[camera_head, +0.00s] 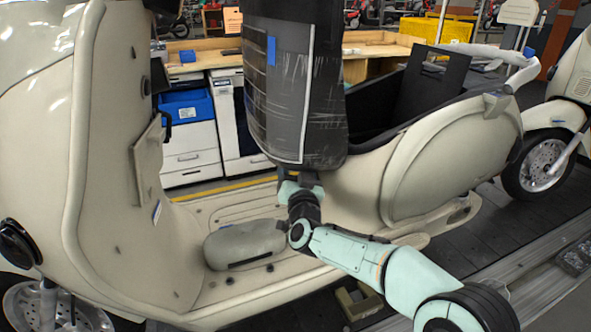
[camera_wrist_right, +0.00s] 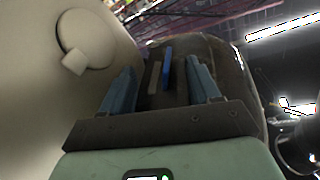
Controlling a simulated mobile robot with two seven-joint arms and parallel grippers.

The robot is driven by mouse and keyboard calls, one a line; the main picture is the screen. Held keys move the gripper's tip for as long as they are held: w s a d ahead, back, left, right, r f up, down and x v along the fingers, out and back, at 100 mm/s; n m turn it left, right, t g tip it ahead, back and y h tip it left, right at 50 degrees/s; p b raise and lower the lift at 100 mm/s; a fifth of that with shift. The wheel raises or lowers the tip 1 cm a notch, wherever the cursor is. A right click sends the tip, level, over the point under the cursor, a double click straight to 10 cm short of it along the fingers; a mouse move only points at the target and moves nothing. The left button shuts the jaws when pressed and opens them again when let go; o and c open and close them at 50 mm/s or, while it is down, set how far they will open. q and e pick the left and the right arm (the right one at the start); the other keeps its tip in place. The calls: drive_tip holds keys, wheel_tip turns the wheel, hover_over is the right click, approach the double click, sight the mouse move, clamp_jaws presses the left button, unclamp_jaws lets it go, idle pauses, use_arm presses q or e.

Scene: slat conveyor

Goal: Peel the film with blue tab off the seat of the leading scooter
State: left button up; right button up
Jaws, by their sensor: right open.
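The dark seat (camera_head: 328,120) of the cream scooter (camera_head: 425,170) stands tipped up in the middle of the head view. A clear, wrinkled film (camera_head: 290,85) with a pale edge covers its face. A blue tab (camera_head: 271,50) shows on the film's upper left part. My right arm comes in from the lower right, its wrist just below the seat's lower end; its fingertips are not clear there. In the right wrist view my right gripper (camera_wrist_right: 161,72) is open. The blue tab (camera_wrist_right: 167,66) appears between its fingers, ahead of them; contact cannot be told. My left gripper is not in view.
The scooter's front shield (camera_head: 105,150) stands at left. A grey rounded piece (camera_head: 245,245) sits on the footboard beside my right wrist. Behind are a wooden bench (camera_head: 205,50), a blue bin (camera_head: 187,104) and drawers. Another scooter (camera_head: 545,150) stands at right.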

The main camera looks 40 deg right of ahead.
clamp_jaws()
drive_tip(key=s+a+f+b, duration=0.3)
drive_tip(key=a+f+b, duration=0.1)
drive_tip(key=a, duration=0.2)
drive_tip(key=shift+f, duration=0.25)
idle(0.4)
drive_tip(key=shift+s, duration=0.1)
drive_tip(key=s+a+f, duration=0.3)
drive_tip(key=a+f, duration=0.1)
drive_tip(key=a, duration=0.2)
drive_tip(key=shift+f, duration=0.25)
idle(0.3)
drive_tip(key=shift+s+a+f, duration=0.45)
drive_tip(key=shift+a+f, duration=0.15)
drive_tip(key=shift+a, duration=0.15)
drive_tip(key=shift+s+a+f, duration=0.4)
drive_tip(key=shift+a+f, duration=0.15)
drive_tip(key=shift+a, duration=0.25)
drive_tip(key=shift+s+a+f, duration=0.45)
drive_tip(key=shift+a+f, duration=0.15)
drive_tip(key=shift+a, duration=0.15)
